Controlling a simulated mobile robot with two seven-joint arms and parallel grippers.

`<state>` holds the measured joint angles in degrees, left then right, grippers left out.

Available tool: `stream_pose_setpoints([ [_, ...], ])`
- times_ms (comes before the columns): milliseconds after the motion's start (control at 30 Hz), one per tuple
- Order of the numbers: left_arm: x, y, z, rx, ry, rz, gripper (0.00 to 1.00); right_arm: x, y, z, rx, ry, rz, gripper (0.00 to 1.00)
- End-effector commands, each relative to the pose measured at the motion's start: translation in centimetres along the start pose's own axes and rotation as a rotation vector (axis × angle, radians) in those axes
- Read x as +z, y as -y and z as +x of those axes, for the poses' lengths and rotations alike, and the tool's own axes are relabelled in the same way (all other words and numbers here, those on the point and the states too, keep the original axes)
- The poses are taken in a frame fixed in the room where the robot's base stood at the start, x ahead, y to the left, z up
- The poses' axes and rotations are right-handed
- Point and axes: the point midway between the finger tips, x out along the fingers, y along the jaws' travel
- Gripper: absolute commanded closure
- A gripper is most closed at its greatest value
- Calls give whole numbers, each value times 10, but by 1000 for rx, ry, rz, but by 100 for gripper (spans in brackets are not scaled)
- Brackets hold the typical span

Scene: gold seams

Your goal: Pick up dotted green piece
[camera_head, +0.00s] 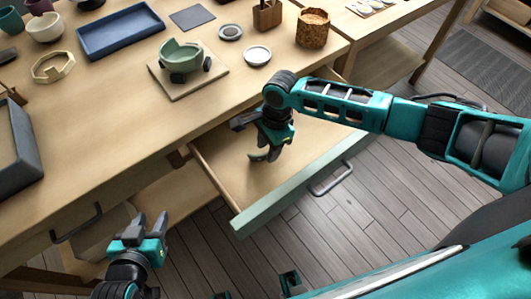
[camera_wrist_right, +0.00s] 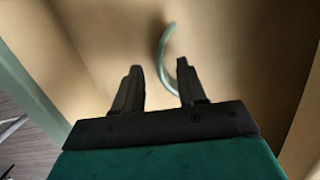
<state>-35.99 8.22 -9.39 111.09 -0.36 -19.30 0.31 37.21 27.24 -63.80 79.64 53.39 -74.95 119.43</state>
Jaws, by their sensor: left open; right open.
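A thin curved pale-green piece (camera_wrist_right: 161,55) lies on the drawer floor in the right wrist view; its dots cannot be made out. Its lower end is partly hidden behind a finger of my right gripper (camera_wrist_right: 159,75). In the head view the piece (camera_head: 258,157) shows just below my right gripper (camera_head: 270,147), which points down into the open drawer. The right gripper is open and empty, its fingers close to the piece; contact cannot be told. My left gripper (camera_head: 150,222) is open and empty, in front of the table at lower left.
The open drawer (camera_head: 262,212) has a green front and low walls around my right gripper. On the table (camera_head: 110,125), a green broken bowl (camera_head: 181,53) sits on dark supports on a board. A blue tray (camera_head: 120,30), small dishes and a cork pot (camera_head: 312,30) stand behind.

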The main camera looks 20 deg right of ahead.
Motion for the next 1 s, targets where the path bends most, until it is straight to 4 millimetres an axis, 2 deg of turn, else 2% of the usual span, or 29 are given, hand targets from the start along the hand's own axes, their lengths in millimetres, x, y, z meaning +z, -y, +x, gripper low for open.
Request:
stream_pose_setpoints([
  [100,-1,1,4,-1,-8,1,57,0,0,11,0,-1,0,59],
  [367,-3,1,4,-1,-12,2,57,0,0,12,-1,0,0,60],
  [767,0,1,2,-1,-7,1,57,0,0,12,0,0,0,98],
  [1000,1,0,2,-1,-3,0,57,0,0,12,0,-1,0,100],
])
